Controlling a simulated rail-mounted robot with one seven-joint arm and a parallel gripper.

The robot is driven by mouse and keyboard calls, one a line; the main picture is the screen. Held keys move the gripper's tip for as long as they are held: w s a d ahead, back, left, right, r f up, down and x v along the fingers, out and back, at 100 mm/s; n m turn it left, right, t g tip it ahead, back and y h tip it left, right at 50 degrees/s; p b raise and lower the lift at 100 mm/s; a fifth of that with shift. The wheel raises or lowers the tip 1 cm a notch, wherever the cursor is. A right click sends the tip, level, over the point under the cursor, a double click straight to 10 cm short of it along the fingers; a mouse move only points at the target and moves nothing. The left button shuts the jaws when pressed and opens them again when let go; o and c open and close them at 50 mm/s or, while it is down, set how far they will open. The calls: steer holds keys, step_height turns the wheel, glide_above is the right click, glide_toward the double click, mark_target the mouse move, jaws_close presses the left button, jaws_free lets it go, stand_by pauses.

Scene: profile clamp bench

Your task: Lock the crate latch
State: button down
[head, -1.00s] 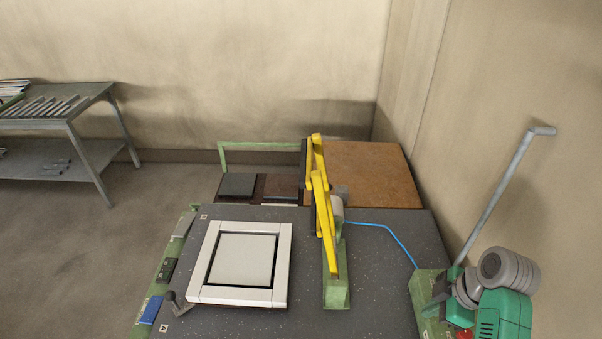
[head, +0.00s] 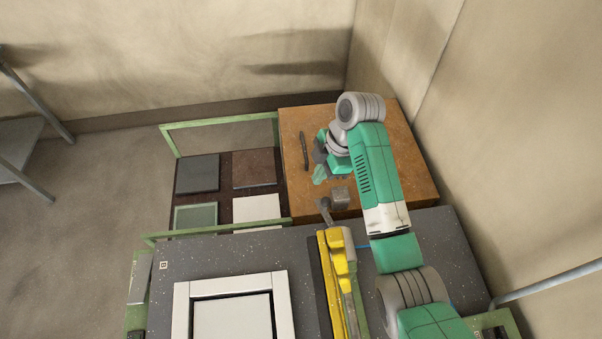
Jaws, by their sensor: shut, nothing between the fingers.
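The crate (head: 410,185) has a brown wooden top and stands behind the grey bench at the right, by the wall. A grey block (head: 340,197) with a small grey lever (head: 325,209) sits at its front edge; this looks like the latch, but whether it is locked I cannot tell. My gripper (head: 319,154) is over the middle of the crate top, behind and a little left of the block, and apart from it. It looks shut and empty; its fingers are small and partly hidden by my wrist. A dark bar (head: 303,150) lies left of it.
A yellow clamp (head: 337,270) stands on the bench (head: 200,262) in front of the crate. A white frame (head: 181,310) lies left of it. Left of the crate, a green-railed rack holds several flat panels (head: 198,173). Walls close off the back and right.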

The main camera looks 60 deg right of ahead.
mark_target(325, 198)
step_height(325, 198, down, 11)
steer(key=shift+s+r, duration=0.15)
steer(key=shift+s, duration=0.25)
steer(key=shift+a, duration=0.1)
steer(key=shift+s+d+r+m+p, duration=0.15)
steer(key=shift+d+m+p, duration=0.1)
steer(key=shift+m+p, duration=0.25)
steer(key=shift+s+d+r+m+p, duration=0.1)
steer(key=shift+d+r+m+p, duration=0.15)
steer(key=shift+m, duration=0.45)
steer(key=shift+s+d+f+m+t+h+p, duration=0.2)
steer(key=shift+d+m+t+h+p, duration=0.15)
steer(key=shift+m, duration=0.25)
steer(key=shift+f, duration=0.2)
